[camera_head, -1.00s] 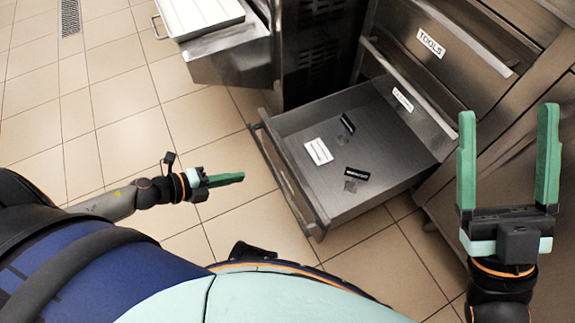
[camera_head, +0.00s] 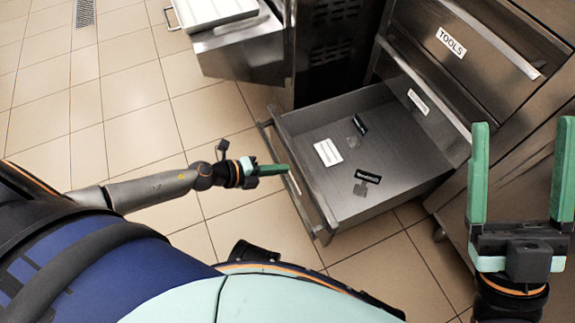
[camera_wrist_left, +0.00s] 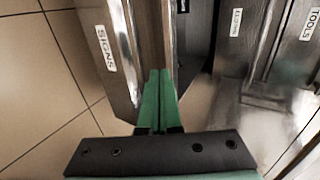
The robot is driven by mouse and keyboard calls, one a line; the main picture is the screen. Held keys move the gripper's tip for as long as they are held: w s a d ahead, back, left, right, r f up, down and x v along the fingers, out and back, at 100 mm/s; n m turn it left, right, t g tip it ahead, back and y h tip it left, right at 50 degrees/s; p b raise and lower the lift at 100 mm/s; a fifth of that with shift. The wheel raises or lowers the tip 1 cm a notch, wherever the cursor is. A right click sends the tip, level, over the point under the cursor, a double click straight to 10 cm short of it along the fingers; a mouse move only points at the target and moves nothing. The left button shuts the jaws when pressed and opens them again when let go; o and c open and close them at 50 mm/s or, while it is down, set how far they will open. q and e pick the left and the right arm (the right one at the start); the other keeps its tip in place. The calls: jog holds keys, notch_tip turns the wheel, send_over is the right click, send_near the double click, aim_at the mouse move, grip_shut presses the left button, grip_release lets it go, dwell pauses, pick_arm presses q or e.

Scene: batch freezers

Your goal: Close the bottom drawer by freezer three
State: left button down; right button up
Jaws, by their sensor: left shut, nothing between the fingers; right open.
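The bottom drawer (camera_head: 309,183) stands pulled out low over the floor, its front facing left. In the left wrist view its front (camera_wrist_left: 108,60) carries a "SIGNS" label. My left gripper (camera_head: 284,169) is shut and empty, its fingertips at the outer side of the drawer front near the handle bar. In the wrist view the shut fingers (camera_wrist_left: 158,76) point at the drawer front; I cannot tell whether they touch it. My right gripper (camera_head: 523,124) is open and empty, in front of the cabinet at the right.
A white card (camera_head: 328,152) and black tags (camera_head: 369,177) lie in the drawer. The "TOOLS" drawer (camera_head: 480,45) above looks shut. Another pulled-out metal unit with a white tray (camera_head: 215,12) stands at the back. The tiled floor (camera_head: 110,100) at the left is clear.

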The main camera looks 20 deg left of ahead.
pick_arm(q)
jog(key=shift+w+d, duration=0.85)
jog(key=shift+w, duration=0.1)
pick_arm(e)
jog(key=shift+r, duration=0.25)
pick_arm(q)
jog(key=shift+w+d, duration=0.1)
pick_arm(e)
jog(key=shift+d+r, duration=0.1)
